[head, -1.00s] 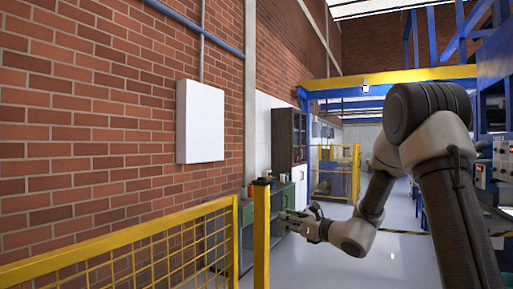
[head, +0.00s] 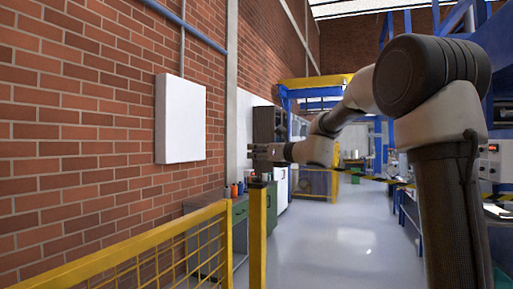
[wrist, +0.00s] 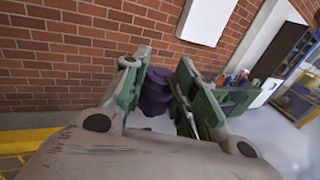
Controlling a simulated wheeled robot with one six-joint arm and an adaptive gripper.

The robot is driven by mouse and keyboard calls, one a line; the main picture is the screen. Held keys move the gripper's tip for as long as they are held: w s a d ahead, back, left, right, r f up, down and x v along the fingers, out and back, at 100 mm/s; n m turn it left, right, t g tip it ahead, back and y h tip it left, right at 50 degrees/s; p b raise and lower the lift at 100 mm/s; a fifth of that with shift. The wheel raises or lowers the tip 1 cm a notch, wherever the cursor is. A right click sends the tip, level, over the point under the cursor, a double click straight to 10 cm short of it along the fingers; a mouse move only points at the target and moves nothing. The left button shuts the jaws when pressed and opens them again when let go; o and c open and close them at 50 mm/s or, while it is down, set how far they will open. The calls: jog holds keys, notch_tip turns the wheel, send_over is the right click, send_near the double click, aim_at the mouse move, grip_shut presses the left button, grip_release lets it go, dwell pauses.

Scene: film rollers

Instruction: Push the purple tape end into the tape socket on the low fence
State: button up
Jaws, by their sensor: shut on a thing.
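My gripper (head: 258,152) is raised above the yellow fence post, with a gap between them. In the wrist view my gripper (wrist: 160,82) is shut on the dark purple tape end (wrist: 156,92), which sits between its green fingers. In the head view the tape end is too small to make out.
A brick wall with a white box (head: 181,118) stands on the left. Behind the post is a green cabinet (head: 240,225) with small items on top. A dark cupboard (head: 268,127) stands farther back. The grey floor (head: 330,235) right of the post is open.

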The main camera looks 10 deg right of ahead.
jog(key=shift+f, duration=2.65)
jog(key=shift+s+d, duration=0.15)
jog(key=shift+s, duration=0.05)
jog(key=shift+f, duration=0.45)
jog(key=o, duration=1.1)
